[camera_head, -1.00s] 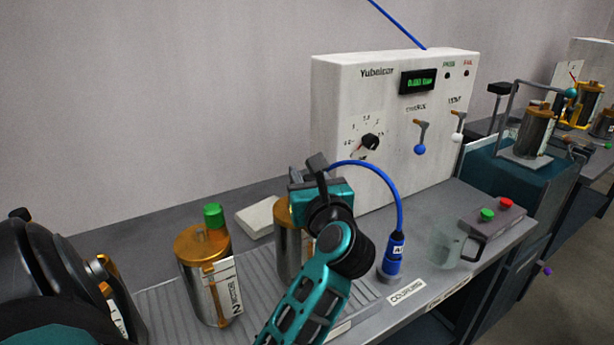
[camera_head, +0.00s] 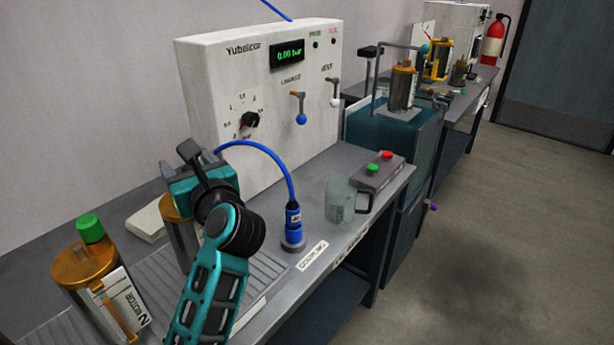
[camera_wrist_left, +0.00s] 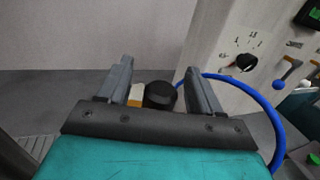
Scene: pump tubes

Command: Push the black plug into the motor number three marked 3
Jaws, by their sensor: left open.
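A gold-and-silver motor (camera_head: 178,234) stands behind my left arm in the head view. Its number is hidden. My left gripper (camera_head: 186,160) is at the top of this motor. In the left wrist view its two fingers (camera_wrist_left: 160,78) are apart. A round black plug (camera_wrist_left: 160,96) shows between them, with a bit of gold motor top (camera_wrist_left: 135,95) beside it. I cannot tell whether the fingers touch the plug or how deep it sits. A second motor (camera_head: 90,275), labelled 2, with a green plug (camera_head: 91,228), stands at the left. My right gripper is out of view.
A white test box (camera_head: 225,95) with a dial and levers stands behind. A blue hose (camera_head: 272,152) runs close to the gripper's right, down to a blue coupling (camera_head: 293,225). A clear mug (camera_head: 340,203) and a button box (camera_head: 378,172) stand further right.

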